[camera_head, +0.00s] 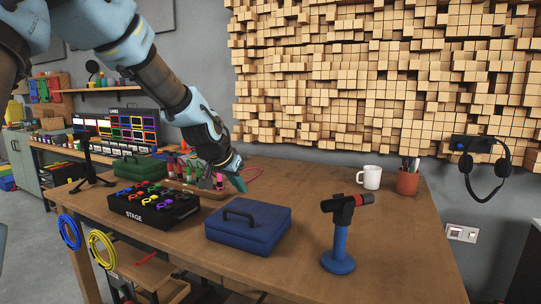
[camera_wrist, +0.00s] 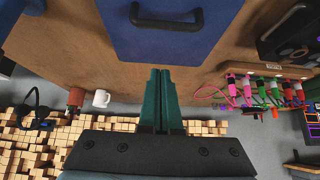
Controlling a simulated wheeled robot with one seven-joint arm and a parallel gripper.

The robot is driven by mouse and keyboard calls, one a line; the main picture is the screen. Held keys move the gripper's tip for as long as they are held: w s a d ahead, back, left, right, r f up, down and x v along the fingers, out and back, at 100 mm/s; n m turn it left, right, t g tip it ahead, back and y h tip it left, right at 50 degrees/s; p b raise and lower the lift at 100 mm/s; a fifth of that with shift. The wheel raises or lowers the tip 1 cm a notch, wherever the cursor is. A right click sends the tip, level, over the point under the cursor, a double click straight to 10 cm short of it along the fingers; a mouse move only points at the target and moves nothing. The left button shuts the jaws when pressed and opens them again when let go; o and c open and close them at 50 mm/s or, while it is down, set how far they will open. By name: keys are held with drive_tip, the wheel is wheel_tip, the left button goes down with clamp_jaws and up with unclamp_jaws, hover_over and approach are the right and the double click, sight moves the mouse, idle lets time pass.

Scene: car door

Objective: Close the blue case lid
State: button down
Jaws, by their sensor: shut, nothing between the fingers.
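The blue case (camera_head: 262,219) sits on the wooden table, with a dark handle (camera_head: 240,217) on its lid. In the head view the lid lies flat on the body, and I see no open gap. In the wrist view the blue lid (camera_wrist: 190,42) fills the top middle, with its handle (camera_wrist: 167,22) near the upper edge. My gripper (camera_head: 239,183) is just behind and above the case's back edge, apart from it. Its green fingers (camera_wrist: 158,75) are together and empty.
A black STAGE box (camera_head: 133,214) with colored connectors stands left of the case. A microphone on a blue stand (camera_head: 340,240) stands to the right. A white mug (camera_head: 370,177) and a brown pen cup (camera_head: 407,182) are behind. The table right of the microphone is clear.

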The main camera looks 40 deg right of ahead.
drive_tip(key=f+h+b, duration=0.1)
drive_tip(key=a+f+t+h+b, duration=0.1)
drive_tip(key=shift+s+a+f+t+h, duration=0.25)
drive_tip(key=shift+s+a+t+h, duration=0.05)
drive_tip(key=shift+s, duration=0.1)
drive_tip(key=shift+s+a+f+b, duration=0.25)
drive_tip(key=shift+f+b, duration=0.2)
drive_tip(key=shift+f, duration=0.25)
drive_tip(key=shift+s+a+f+b, duration=0.15)
drive_tip(key=shift+a+f+b, duration=0.3)
drive_tip(key=shift+f, duration=0.2)
drive_tip(key=shift+s+a+f+b, duration=0.25)
drive_tip(key=shift+f+b, duration=0.25)
drive_tip(key=shift+f, duration=0.2)
drive_tip(key=shift+f, duration=0.1)
